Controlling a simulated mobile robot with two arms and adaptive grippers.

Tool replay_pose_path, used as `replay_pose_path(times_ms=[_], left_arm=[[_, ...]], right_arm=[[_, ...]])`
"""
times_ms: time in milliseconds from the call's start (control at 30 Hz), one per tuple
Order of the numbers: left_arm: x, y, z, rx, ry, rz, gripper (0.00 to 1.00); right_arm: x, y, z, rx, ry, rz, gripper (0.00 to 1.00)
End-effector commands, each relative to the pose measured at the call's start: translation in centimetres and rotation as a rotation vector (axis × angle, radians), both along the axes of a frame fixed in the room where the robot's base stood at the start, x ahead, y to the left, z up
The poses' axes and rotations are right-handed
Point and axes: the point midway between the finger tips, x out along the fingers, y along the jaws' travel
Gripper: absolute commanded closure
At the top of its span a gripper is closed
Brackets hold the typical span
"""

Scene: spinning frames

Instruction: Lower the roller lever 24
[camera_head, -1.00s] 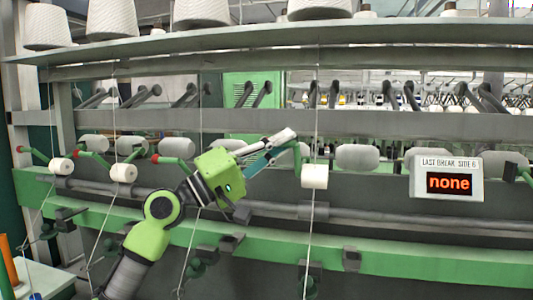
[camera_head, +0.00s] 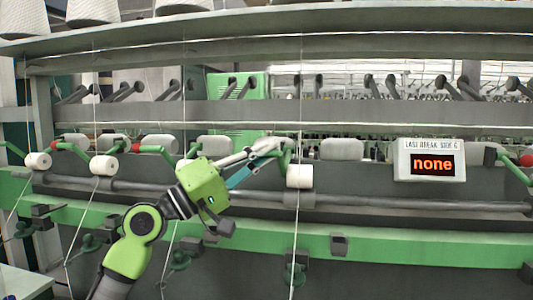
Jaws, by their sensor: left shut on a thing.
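My left gripper (camera_head: 272,148) reaches up and right from the lower left, in front of the machine. Its jaws are shut on a green roller lever (camera_head: 287,158), just above and left of a white roller (camera_head: 299,177). The fingers hide the lever's end. No number shows on the lever, so I cannot tell from the picture that it is 24. A white thread runs vertically past the white roller. My right gripper is not in view.
Other green levers stand along the row, one with a red end (camera_head: 136,148) left of my arm. A display (camera_head: 430,161) reading "none" is to the right. A grey rail (camera_head: 390,200) and green beam (camera_head: 400,250) run below. Vertical threads hang near my arm.

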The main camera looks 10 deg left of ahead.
Motion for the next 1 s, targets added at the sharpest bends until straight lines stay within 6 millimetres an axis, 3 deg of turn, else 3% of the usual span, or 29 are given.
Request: replay_pose_path(times_ms=[33, 100, 133, 200, 767, 1000], left_arm=[[0.0, -0.5, -1.0, 0.015, 0.014, -0.009, 1.0], [0.1, -0.5, -1.0, 0.016, 0.015, -0.009, 1.0], [0.1, -0.5, -1.1, 0.016, 0.016, -0.01, 0.83], [0.1, -0.5, -1.1, 0.016, 0.016, -0.01, 0.73], [-0.2, -0.2, -0.8, 0.011, 0.011, -0.01, 0.73], [-2.1, 2.7, -2.5, 0.01, 0.015, -0.005, 0.73]], right_arm=[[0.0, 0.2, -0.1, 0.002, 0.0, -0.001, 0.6], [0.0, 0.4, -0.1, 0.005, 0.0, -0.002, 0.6], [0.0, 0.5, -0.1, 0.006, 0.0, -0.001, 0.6], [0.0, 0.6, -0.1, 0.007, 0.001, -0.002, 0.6], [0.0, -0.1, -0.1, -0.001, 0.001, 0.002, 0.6], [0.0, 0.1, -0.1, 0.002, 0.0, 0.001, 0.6]])
